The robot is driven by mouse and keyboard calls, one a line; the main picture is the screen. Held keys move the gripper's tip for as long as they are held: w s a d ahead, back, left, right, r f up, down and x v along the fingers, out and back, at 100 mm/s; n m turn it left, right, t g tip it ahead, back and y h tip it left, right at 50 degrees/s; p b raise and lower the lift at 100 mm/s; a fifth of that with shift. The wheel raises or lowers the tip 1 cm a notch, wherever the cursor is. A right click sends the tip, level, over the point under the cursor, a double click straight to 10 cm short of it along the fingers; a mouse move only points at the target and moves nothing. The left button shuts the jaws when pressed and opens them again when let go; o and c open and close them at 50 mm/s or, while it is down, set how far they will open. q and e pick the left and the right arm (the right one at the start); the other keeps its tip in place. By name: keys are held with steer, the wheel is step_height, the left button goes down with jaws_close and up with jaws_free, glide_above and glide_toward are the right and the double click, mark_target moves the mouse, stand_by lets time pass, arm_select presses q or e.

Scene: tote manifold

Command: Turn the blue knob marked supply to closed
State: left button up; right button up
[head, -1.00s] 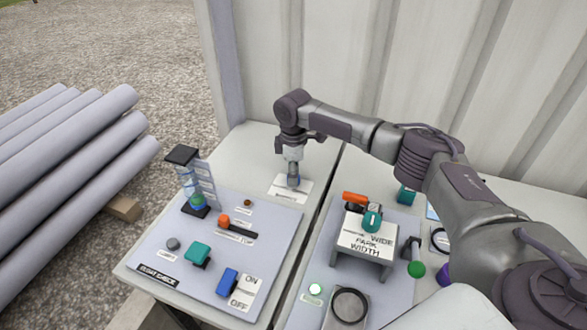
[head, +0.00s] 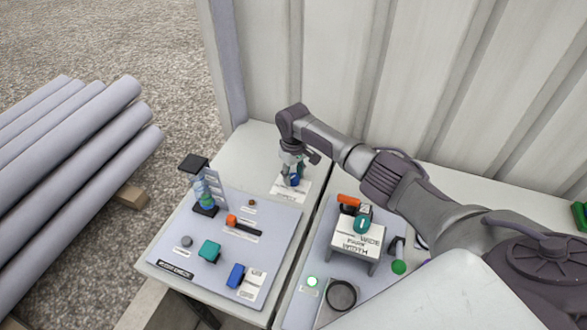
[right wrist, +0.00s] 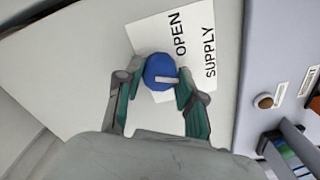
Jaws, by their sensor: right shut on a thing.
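The blue knob (right wrist: 156,68) sits on a white label (right wrist: 200,45) that reads OPEN and SUPPLY in the right wrist view. My right gripper (right wrist: 160,84) is shut on the knob, one finger on each side. In the head view the right gripper (head: 292,172) reaches down over the label (head: 303,190) at the back of the left table, and partly hides the blue knob (head: 294,181). Any closed marking is hidden. My left gripper is not in view.
A grey panel (head: 270,222) in front carries an orange handle (head: 232,220), a teal knob (head: 209,250) and a blue switch (head: 235,275). A second panel to the right holds a WIDE/PARK WIDTH stand (head: 355,238). A corrugated wall (head: 340,70) rises behind.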

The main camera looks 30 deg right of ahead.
mark_target(294, 176)
steer(key=shift+m+p, duration=0.65)
steer(key=shift+m, duration=0.55)
steer(key=o, duration=1.1)
steer(key=shift+o, duration=0.2)
step_height(294, 176, up, 12)
